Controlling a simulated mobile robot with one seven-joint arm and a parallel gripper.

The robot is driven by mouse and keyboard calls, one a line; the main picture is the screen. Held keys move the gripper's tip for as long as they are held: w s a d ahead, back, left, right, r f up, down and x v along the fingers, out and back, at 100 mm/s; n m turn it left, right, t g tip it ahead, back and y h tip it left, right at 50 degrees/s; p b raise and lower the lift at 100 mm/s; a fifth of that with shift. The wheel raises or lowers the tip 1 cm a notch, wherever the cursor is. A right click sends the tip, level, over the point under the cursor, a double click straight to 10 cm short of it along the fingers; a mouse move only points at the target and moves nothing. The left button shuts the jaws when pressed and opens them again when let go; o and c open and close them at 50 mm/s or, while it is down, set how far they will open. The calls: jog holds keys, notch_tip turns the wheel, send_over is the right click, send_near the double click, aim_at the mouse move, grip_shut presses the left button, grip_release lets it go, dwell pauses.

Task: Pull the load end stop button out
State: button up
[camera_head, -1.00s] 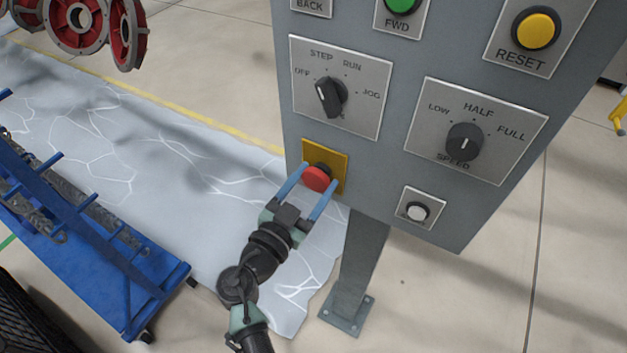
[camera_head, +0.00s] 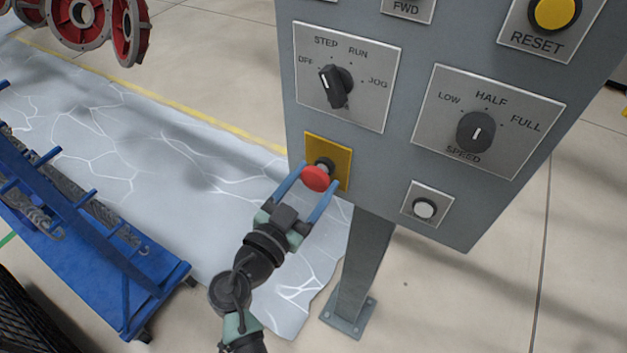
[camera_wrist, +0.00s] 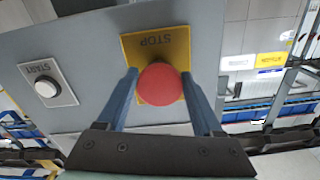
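The stop button has a round red cap (camera_head: 316,179) and a yellow plate (camera_head: 341,161) low on the left of the grey panel. A dark stem shows between plate and cap, so the cap stands clear of the plate. In the wrist view the red cap (camera_wrist: 160,84) sits in front of the plate marked STOP (camera_wrist: 157,44). My gripper (camera_head: 318,178) has one blue finger on each side of the cap. In the wrist view the fingers (camera_wrist: 160,82) lie against its edges, so it looks shut on the cap.
A white START button (camera_head: 424,208) and the speed dial (camera_head: 476,132) are to the right. The mode dial (camera_head: 336,84) is above. The panel's post (camera_head: 357,270) stands below. A blue cart (camera_head: 120,290) is at the left.

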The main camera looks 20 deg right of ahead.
jog(key=o, duration=0.4)
jog(key=b+v, duration=0.3)
jog(key=v, duration=1)
jog(key=w+a+r+n+t+y+p, duration=0.1)
jog(key=w+r+n+t+y+p, duration=0.25)
jog(key=r, duration=0.95)
jog(key=w+a+r+n+t+y, duration=0.2)
jog(key=w+r+t+y, duration=0.3)
jog(key=r, duration=0.8)
jog(key=s+r+n+t+y, duration=0.2)
jog(key=s+r, duration=0.2)
jog(key=r, duration=0.4)
jog(key=s+a+r+n+t+y+p, duration=0.1)
jog(key=s+r+n+t, duration=0.2)
jog(key=r, duration=0.6)
jog(key=s+a+r+n+t+y, duration=0.1)
jog(key=s+r+n+t+y, duration=0.1)
jog(key=r, duration=0.6)
jog(key=shift+s+r+n+t+y, duration=0.15)
jog(key=shift+s+t+y, duration=0.1)
jog(key=shift+s, duration=0.45)
jog(key=shift+s+r+n+t+y, duration=0.1)
jog(key=shift+s+r+t, duration=0.1)
jog(key=shift+s, duration=0.45)
